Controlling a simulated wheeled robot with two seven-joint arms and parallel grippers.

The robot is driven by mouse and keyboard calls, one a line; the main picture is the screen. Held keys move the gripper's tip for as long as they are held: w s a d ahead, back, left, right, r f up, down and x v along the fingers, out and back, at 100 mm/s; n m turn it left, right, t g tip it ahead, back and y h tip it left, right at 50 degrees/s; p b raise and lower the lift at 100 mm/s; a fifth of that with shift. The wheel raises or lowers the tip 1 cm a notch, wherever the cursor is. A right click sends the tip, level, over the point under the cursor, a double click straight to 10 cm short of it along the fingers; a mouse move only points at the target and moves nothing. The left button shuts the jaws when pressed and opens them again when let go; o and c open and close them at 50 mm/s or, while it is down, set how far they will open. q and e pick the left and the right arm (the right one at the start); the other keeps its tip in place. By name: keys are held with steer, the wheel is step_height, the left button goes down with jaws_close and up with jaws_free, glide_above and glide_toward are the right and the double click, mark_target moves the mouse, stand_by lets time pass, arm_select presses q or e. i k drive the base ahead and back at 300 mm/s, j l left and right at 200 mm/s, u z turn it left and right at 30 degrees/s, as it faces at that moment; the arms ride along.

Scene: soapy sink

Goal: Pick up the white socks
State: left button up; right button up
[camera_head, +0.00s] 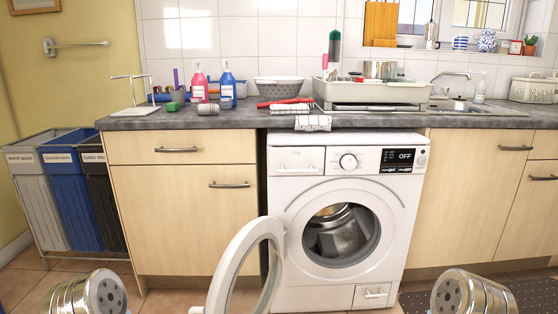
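I cannot make out white socks for certain in the head view. A white and grey checked cloth (313,123) hangs over the front edge of the counter above the washing machine. A small greyish roll (208,109) lies on the counter in front of the spray bottles; I cannot tell what it is. The drum (342,236) of the washing machine looks empty. Metallic parts of my two arms show at the bottom left and bottom right. No gripper fingers show on either arm.
The washing machine (300,190) door (232,268) stands open toward me. Three laundry bins, white (38,200), blue (75,200) and dark (103,205), stand at left. The counter (240,118) holds spray bottles (228,88), a grey basket (283,88) and a dish rack (375,92).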

mark_target(208, 109)
steer(key=k, duration=0.55)
steer(key=j+z, duration=0.1)
steer(key=z, duration=0.35)
steer(key=j+z, duration=0.1)
steer(key=z, duration=0.85)
steer(key=j, duration=3.3)
